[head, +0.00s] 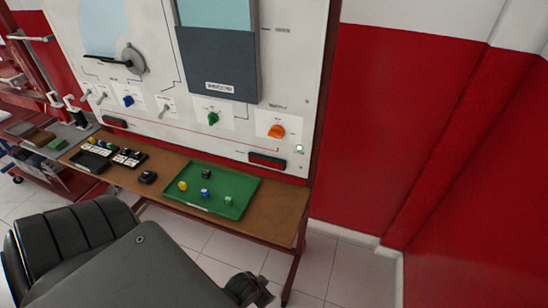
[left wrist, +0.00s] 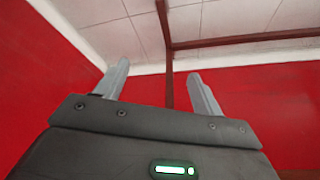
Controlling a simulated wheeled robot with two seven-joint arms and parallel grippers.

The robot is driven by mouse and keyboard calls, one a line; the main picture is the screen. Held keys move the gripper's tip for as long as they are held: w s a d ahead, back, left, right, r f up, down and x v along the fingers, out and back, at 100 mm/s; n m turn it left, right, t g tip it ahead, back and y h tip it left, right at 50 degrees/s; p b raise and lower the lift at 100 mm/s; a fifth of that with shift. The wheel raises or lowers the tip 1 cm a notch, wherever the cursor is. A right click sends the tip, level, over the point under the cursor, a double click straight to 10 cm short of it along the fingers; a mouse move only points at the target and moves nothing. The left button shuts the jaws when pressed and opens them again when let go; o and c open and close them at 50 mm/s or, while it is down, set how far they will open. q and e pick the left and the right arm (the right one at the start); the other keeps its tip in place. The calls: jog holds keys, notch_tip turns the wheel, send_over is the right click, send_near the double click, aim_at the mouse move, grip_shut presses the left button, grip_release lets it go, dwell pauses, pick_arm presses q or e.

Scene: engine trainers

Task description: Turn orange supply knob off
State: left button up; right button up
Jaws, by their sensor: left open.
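The orange supply knob (head: 277,131) is at the lower right of the white engine trainer panel (head: 318,60). Its handle looks close to horizontal, but its exact setting is too small to read. The knob does not show in that view. In the head view my left arm crosses the lower left, well below the panel, and its fingers cannot be made out. My right gripper is not in view.
A green knob (head: 213,118) and a blue knob (head: 128,100) sit left on the panel. A brown bench (head: 284,203) below holds a green tray (head: 240,210) with small coloured parts. A red wall (head: 400,130) stands at right. Floor right of the bench is clear.

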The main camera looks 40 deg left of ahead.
pick_arm(q)
jog(key=w+a+r+n+t, duration=0.1)
jog(key=w+r+t, duration=0.15)
jog(key=r, duration=0.75)
jog(key=w+a+r+t, duration=0.1)
jog(key=w+r, duration=0.2)
jog(key=r, duration=0.7)
jog(key=n+t+y, duration=0.4)
jog(key=t+y, duration=0.2)
jog(key=t, duration=0.3)
send_near(275, 135)
jog(key=shift+g, duration=0.25)
jog(key=p+x, duration=0.3)
jog(key=x, duration=0.5)
jog(key=shift+w+a+r, duration=0.15)
jog(key=shift+w, duration=0.15)
jog(key=c, duration=1)
